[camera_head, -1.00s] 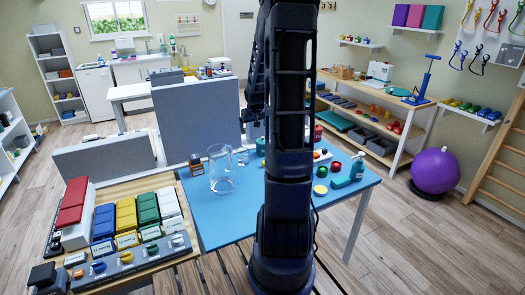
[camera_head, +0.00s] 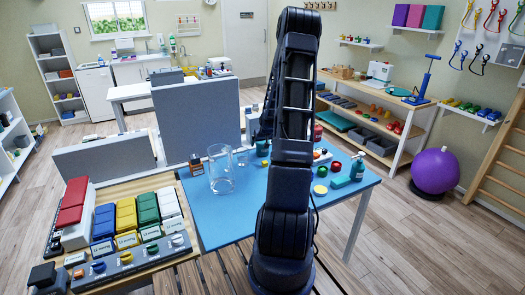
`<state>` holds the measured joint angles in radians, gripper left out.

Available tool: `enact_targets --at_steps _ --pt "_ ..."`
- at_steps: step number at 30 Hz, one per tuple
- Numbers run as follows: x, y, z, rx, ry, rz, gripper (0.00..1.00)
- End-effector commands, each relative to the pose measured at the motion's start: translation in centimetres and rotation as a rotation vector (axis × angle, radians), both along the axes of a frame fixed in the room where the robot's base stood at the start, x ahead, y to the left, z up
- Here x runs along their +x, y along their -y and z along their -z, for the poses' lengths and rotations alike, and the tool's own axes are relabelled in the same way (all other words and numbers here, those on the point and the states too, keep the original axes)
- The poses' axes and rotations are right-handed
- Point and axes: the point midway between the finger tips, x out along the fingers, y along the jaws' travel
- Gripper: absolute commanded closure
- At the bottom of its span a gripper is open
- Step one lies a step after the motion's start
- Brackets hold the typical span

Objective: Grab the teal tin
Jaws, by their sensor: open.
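A small teal-green round container (camera_head: 262,148), which looks like the teal tin, stands on the blue table (camera_head: 225,228) towards its back, just left of my arm. It is small here and partly hidden by my arm. My gripper (camera_head: 262,136) shows as a dark shape left of my upright arm links, pointing down over the back of the table, close above this container in the picture. Its jaws are open and mostly hidden, and nothing shows in them. I cannot tell the exact gap between jaws and container.
A glass jug (camera_head: 221,170) and a brown bottle (camera_head: 196,165) stand left of the container. Right of my arm are a red tin (camera_head: 335,167), a yellow disc (camera_head: 320,190), a teal block (camera_head: 340,182) and a teal pump bottle (camera_head: 357,168). A grey panel (camera_head: 195,115) stands behind.

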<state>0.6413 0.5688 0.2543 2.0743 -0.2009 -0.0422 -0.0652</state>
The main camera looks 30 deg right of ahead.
Motion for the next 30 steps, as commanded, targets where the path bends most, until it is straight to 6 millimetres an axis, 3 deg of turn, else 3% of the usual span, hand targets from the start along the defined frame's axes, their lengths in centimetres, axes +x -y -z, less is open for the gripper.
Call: enact_targets --at_steps 13,24,30 --pt "1.3 0.5 2.2 0.0 -0.001 0.0 0.07" --pt "3.5 1.5 5.6 0.0 -0.001 0.0 0.07" --pt "3.6 1.5 5.7 -0.001 -0.001 0.001 0.07"
